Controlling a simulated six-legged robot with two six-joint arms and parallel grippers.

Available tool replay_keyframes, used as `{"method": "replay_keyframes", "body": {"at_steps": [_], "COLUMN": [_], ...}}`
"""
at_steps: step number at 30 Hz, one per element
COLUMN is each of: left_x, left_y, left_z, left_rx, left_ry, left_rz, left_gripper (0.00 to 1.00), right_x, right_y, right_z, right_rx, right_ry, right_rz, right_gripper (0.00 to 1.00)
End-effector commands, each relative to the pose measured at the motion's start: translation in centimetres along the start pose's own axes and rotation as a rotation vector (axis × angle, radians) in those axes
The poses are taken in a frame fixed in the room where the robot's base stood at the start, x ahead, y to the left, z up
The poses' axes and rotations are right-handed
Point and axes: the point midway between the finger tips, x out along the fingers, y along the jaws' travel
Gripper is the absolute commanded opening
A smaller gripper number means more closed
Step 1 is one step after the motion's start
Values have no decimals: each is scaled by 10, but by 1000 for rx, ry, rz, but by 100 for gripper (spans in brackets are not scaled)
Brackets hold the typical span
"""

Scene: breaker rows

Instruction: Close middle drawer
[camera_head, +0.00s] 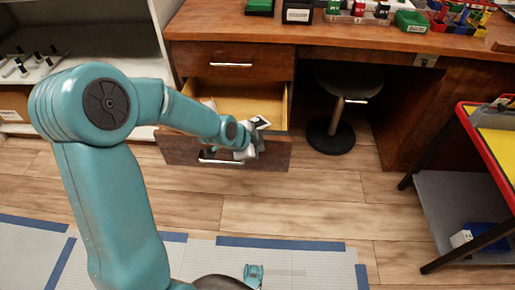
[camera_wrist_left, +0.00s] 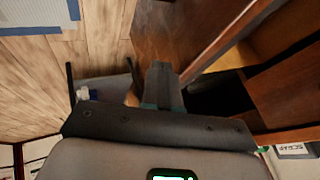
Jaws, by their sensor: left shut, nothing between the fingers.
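The middle drawer (camera_head: 180,150) of the wooden desk is pulled out, its pale interior (camera_head: 250,103) showing. Its front has a silver handle (camera_head: 210,160), partly covered by my gripper. My left gripper (camera_head: 258,142) is shut and empty at the right part of the drawer front, near its top edge. I cannot tell whether it touches the front. In the left wrist view the shut fingers (camera_wrist_left: 162,78) point at the brown drawer front (camera_wrist_left: 175,35). The upper drawer (camera_head: 230,57) is shut. My right gripper is not in view.
A round stool (camera_head: 345,85) stands in the desk's knee space. A red-edged cart (camera_head: 485,130) is at the right. White shelves (camera_head: 90,12) stand at the left. Bins and small parts, including a green bin (camera_head: 411,21), sit on the desktop. The floor before the drawer is clear.

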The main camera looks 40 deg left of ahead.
Motion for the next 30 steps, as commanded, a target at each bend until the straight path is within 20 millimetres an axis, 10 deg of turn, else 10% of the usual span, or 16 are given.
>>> {"method": "replay_keyframes", "body": {"at_steps": [17,30], "left_x": [6,36], "left_y": [-8,-56], "left_z": [-1,-10], "left_rx": [0,1], "left_ry": [2,3], "left_rz": [1,1], "left_gripper": [0,0], "right_x": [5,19], "right_y": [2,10], "right_z": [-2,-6], "right_rx": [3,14], "right_ry": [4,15], "right_rz": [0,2], "right_gripper": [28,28]}}
